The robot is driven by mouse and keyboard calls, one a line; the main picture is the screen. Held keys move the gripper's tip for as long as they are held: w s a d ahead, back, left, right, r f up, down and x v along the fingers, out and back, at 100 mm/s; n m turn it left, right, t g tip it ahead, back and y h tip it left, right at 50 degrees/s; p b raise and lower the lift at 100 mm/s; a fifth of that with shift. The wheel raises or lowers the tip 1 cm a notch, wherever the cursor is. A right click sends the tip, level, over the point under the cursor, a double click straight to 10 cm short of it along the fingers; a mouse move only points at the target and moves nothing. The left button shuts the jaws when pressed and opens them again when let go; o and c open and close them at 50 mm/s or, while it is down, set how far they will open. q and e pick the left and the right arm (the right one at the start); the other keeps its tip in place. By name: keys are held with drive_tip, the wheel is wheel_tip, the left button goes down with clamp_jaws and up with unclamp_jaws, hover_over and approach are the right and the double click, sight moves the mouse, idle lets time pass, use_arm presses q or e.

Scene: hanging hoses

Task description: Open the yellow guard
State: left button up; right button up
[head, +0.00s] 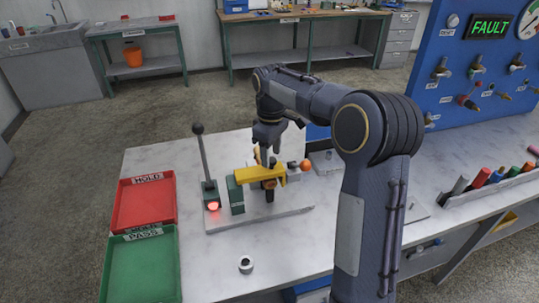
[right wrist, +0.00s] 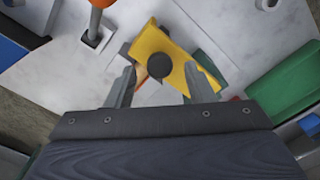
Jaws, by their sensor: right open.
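The yellow guard (head: 254,175) is a bent yellow plate on a fixture on the white bench, next to a green block (head: 235,194). In the right wrist view the guard (right wrist: 178,50) lies ahead of the jaws, with a dark round knob (right wrist: 159,66) in front of it. My right gripper (head: 268,148) points down at the guard from above and behind. In its wrist view the gripper (right wrist: 158,84) is open, with fingers apart on either side of the knob. The right finger overlaps the guard's edge; I cannot tell whether they touch. My left gripper is not in view.
A black-knobbed lever (head: 203,155) stands left of the guard, by a glowing red lamp (head: 213,206). An orange ball knob (head: 306,165) is close on the right. Red HOLD (head: 145,205) and green PASS (head: 140,266) trays lie left. A blue panel (head: 430,105) shows FAULT.

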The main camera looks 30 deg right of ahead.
drive_tip(key=shift+s+f, duration=0.1)
drive_tip(key=shift+f, duration=0.6)
clamp_jaws()
drive_tip(key=shift+r, duration=0.15)
